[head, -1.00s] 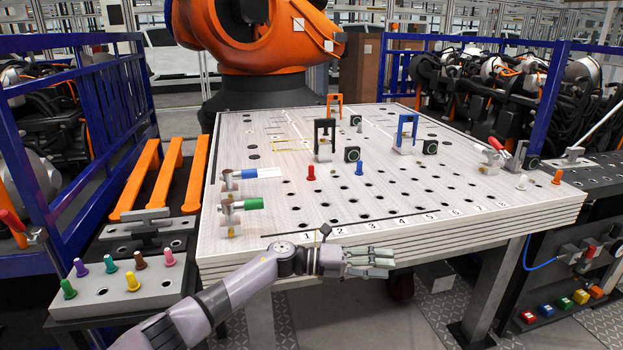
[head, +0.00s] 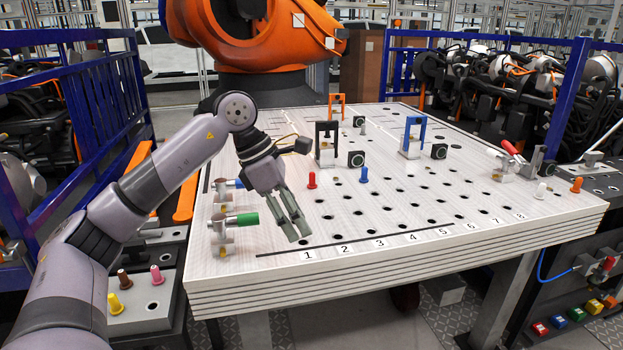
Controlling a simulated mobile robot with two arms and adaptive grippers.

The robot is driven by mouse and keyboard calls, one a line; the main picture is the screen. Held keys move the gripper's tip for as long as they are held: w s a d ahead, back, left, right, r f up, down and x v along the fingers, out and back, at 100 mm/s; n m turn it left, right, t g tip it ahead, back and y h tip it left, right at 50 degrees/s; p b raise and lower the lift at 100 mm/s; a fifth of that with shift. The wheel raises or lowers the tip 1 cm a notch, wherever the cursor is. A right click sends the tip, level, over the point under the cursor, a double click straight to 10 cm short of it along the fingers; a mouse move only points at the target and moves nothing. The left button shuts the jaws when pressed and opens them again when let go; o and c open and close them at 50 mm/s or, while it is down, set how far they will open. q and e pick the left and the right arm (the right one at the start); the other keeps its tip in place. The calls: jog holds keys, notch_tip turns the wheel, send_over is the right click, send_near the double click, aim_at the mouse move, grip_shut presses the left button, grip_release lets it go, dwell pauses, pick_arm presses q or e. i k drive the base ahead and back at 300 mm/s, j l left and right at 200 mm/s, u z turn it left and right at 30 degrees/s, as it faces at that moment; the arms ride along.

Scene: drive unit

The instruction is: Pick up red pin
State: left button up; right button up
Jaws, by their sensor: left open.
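The red pin (head: 312,179) stands upright on the perforated white table (head: 420,262), left of the blue pin (head: 364,174). My left gripper (head: 293,226) is over the front left part of the table with its fingers pointing down. It is open and empty, in front of the red pin and slightly left of it, not touching it. My right gripper is not in view.
A black frame (head: 327,143) and a blue frame (head: 413,136) stand behind the pins. White (head: 540,190) and orange (head: 576,185) pins are at the far right. The table's front middle is clear.

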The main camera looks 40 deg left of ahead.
aim_at(312, 185)
jog(key=i+j, duration=1.3)
jog(key=j, duration=0.2)
